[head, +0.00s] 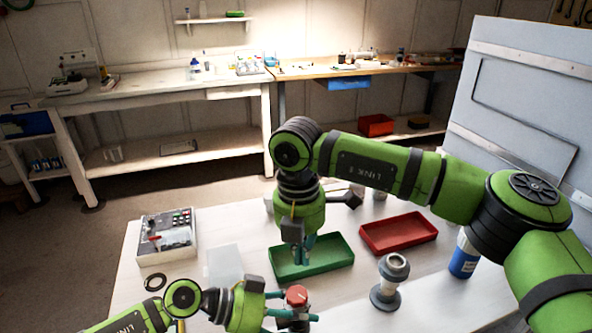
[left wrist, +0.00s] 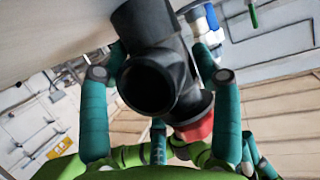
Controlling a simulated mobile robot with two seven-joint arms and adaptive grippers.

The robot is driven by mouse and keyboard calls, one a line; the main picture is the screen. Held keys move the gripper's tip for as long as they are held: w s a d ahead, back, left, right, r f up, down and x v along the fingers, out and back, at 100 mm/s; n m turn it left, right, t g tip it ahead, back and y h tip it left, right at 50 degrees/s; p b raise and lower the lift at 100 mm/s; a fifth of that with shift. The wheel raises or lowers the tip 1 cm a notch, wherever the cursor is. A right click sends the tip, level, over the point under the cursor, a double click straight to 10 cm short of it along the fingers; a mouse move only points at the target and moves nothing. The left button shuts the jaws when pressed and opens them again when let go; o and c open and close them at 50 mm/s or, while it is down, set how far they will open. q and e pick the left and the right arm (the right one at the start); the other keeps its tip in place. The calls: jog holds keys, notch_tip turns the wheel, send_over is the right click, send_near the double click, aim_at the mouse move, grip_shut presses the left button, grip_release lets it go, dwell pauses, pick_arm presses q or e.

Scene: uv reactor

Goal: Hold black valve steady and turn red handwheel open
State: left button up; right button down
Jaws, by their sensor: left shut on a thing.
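The black valve (left wrist: 150,85) is a thick pipe body with an open round end, close up in the left wrist view. My left gripper (head: 290,319) is shut on the valve, with teal fingers on both sides of it. The red handwheel (head: 297,294) sits on top of the valve in the head view; it also shows in the left wrist view (left wrist: 197,129). My right gripper (head: 302,250) points down over the green tray, behind the handwheel and apart from it. Its fingers overlap, so their opening is unclear. Most of the valve body is hidden in the head view.
On the white table are a green tray (head: 338,252), a red tray (head: 400,232), a grey metal fitting (head: 388,284), a blue bottle (head: 463,256), a control box (head: 166,238) and a black ring (head: 154,282). A large grey panel (head: 525,110) stands at right.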

jog(key=shift+r, duration=0.6)
